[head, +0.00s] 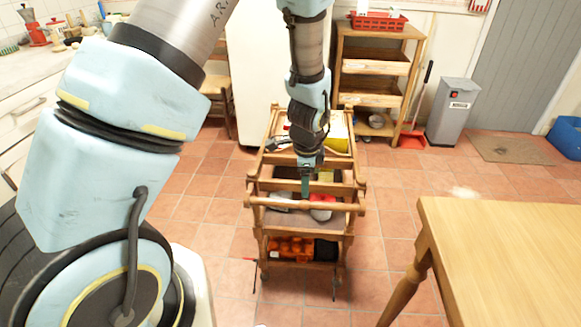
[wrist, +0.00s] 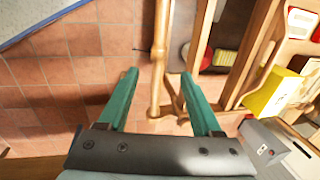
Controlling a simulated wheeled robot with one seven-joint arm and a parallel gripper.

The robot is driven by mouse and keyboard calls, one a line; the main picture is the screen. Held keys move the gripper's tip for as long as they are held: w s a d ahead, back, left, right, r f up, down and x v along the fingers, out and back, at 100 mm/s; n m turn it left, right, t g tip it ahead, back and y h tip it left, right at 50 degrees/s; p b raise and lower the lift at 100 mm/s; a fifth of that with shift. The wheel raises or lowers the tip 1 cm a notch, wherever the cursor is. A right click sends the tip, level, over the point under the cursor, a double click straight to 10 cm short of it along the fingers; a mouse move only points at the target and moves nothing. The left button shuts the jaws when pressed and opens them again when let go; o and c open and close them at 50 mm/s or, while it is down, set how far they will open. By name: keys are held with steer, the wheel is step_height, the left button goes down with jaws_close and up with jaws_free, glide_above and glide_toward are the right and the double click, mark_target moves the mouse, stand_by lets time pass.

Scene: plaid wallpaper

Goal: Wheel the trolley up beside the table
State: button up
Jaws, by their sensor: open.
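The wooden trolley (head: 290,218) stands on the tiled floor in the middle of the head view, with items on its shelves. Its near end has a round handle bar (head: 268,202). My gripper (head: 306,190) points down at this bar. In the wrist view my gripper (wrist: 159,76) is open, and the bar (wrist: 159,65) shows between its two green fingers. I cannot tell whether a finger touches it. The light wooden table (head: 505,240) is at the lower right of the head view, apart from the trolley, with floor between them.
A wooden shelf unit (head: 376,66) with a red basket (head: 378,21) stands behind the trolley. A grey bin (head: 454,112), a doormat (head: 511,149) and a blue tub (head: 568,138) are at the right. A chair (head: 217,85) stands behind left. Tiles between trolley and table are clear.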

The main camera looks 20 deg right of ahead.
mark_target(305, 203)
steer(key=f, duration=0.3)
steer(key=w+f+p, duration=0.1)
steer(key=f, duration=0.6)
steer(key=shift+w+d, duration=0.35)
steer(key=shift+d, duration=0.05)
jaws_close()
